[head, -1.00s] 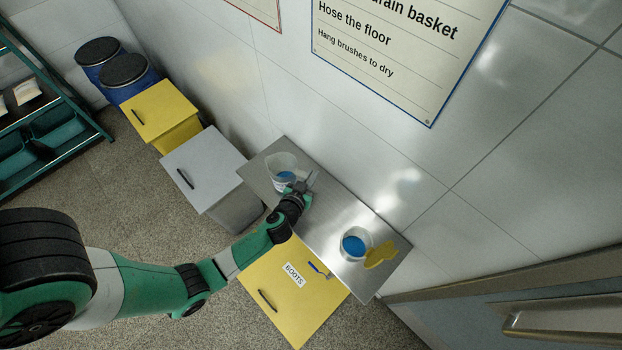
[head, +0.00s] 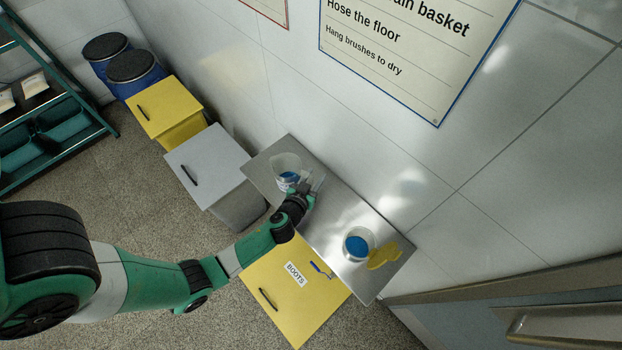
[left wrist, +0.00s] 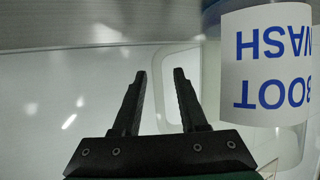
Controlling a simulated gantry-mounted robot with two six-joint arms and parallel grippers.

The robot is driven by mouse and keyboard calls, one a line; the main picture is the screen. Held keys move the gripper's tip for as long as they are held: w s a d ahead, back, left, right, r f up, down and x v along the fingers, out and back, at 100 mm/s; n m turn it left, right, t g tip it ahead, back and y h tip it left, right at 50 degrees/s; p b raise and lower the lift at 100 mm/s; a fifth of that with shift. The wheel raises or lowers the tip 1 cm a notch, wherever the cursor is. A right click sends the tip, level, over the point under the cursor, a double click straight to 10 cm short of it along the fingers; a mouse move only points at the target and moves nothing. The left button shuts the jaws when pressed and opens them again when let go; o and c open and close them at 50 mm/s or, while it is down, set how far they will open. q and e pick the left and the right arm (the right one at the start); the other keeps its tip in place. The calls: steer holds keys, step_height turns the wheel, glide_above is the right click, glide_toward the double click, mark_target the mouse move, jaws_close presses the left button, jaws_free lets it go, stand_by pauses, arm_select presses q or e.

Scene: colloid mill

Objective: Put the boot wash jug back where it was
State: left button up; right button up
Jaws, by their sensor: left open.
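The boot wash jug (head: 287,165) is a clear jug with blue contents. It stands on the steel shelf (head: 335,208), towards its left end. In the left wrist view its white BOOT WASH label (left wrist: 265,65) shows upside down at the right, with a pale clear handle (left wrist: 172,58) reaching left. My left gripper (head: 316,184) is at the jug's right side in the head view. In the left wrist view my left gripper (left wrist: 161,85) is open, its fingers overlapping the handle; I cannot tell whether they touch it. My right gripper is out of view.
A second container with blue contents (head: 357,243) stands near the shelf's right end, beside a yellow cloth-like item (head: 384,255). Below is a yellow BOOTS cabinet (head: 280,300) with a blue-handled item (head: 321,270) on top. A wall rises behind the shelf.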

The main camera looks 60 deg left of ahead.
arm_select(q)
steer(key=v, duration=1.2)
steer(key=shift+r, duration=0.2)
